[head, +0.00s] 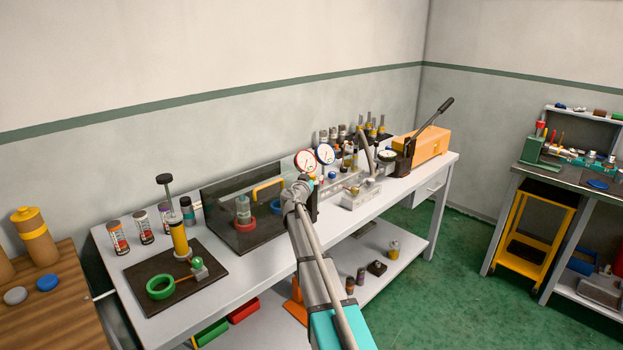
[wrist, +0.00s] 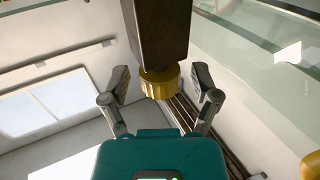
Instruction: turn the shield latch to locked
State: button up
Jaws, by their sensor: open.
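The clear shield (head: 222,205) stands on the bench in the head view, with a yellow handle (head: 268,188) on it. My gripper (head: 297,192) is at the right end of the shield. In the wrist view my gripper (wrist: 165,80) is open, one finger on each side of a round yellow knob (wrist: 160,84). The knob sits at the end of a dark block (wrist: 161,35), and looks like the shield latch. Gaps show between both fingers and the knob. In the head view my arm hides the latch, and its locked or unlocked position cannot be told.
Gauges (head: 305,160) and a metal vise block (head: 361,195) stand close to the right of my gripper. A dark mat (head: 160,290) with a green ring (head: 160,287) lies at the bench's left. An orange box (head: 430,142) is at the far end.

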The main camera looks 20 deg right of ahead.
grip_shut()
dwell(0.5)
